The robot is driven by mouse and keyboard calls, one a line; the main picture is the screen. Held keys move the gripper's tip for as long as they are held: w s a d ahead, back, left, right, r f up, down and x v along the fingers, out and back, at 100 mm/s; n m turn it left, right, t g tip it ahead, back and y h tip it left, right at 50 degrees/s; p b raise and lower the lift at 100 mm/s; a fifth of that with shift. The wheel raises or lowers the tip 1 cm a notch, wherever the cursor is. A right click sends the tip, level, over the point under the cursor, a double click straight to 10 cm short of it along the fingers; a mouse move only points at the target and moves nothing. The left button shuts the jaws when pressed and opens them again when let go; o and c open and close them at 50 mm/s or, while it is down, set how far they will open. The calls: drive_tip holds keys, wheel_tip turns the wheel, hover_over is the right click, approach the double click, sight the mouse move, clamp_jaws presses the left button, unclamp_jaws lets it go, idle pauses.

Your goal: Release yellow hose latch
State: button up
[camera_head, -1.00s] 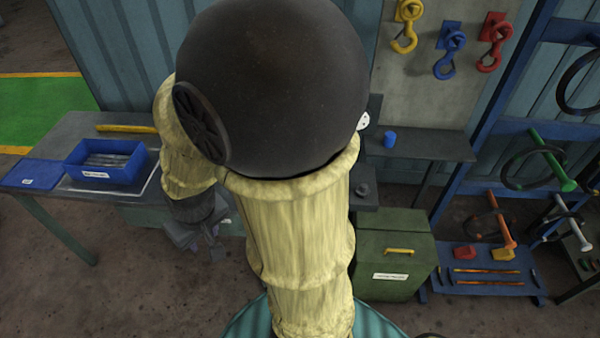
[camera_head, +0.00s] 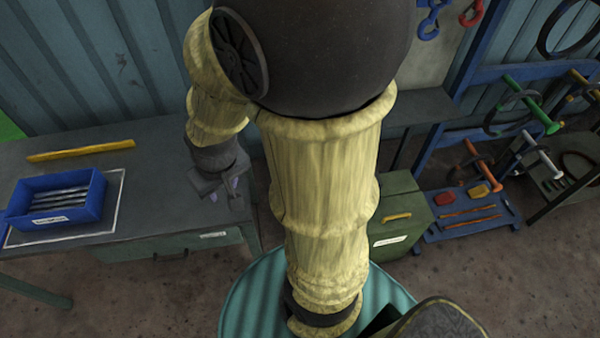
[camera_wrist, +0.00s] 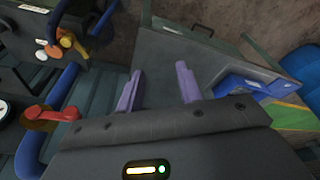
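My gripper (camera_wrist: 160,85) has two purple fingers that stand apart with nothing between them in the wrist view. In the head view the gripper (camera_head: 228,190) hangs in front of the grey bench, small and partly dark. At the upper left of the wrist view is a small yellow-orange lever (camera_wrist: 67,41) by a blue hose, apart from the fingers. It may be the yellow hose latch, but I cannot tell its position clearly. A red lever (camera_wrist: 52,113) is lower, at another blue hose (camera_wrist: 30,150). No hose latch is clear in the head view.
The grey bench (camera_head: 130,235) carries a blue tray (camera_head: 60,218) of rods and a yellow bar (camera_head: 80,150). A green cabinet (camera_head: 415,230) stands right of my arm. Beyond it are a low blue tool stand (camera_head: 460,228) and racks. Bare floor shows in front of the bench.

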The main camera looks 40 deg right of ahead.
drive_tip(key=shift+s, duration=0.1)
drive_tip(key=shift+o, duration=1.3)
drive_tip(key=w+d+f+n+g+h+b, duration=0.1)
drive_tip(key=d+f+n+g+h+b, duration=0.3)
drive_tip(key=f, duration=0.7)
drive_tip(key=d+f+n+g+h+b, duration=0.2)
drive_tip(key=f+n+g+b, duration=0.25)
drive_tip(key=f, duration=0.55)
drive_tip(key=w+n+h+b, duration=0.5)
drive_tip(key=w+h+b, duration=0.1)
drive_tip(key=h, duration=0.4)
drive_tip(key=shift+w+f+g+h, duration=0.2)
drive_tip(key=shift+w+g+h, duration=0.1)
drive_tip(key=shift+w+g, duration=0.2)
drive_tip(key=shift+d, duration=0.1)
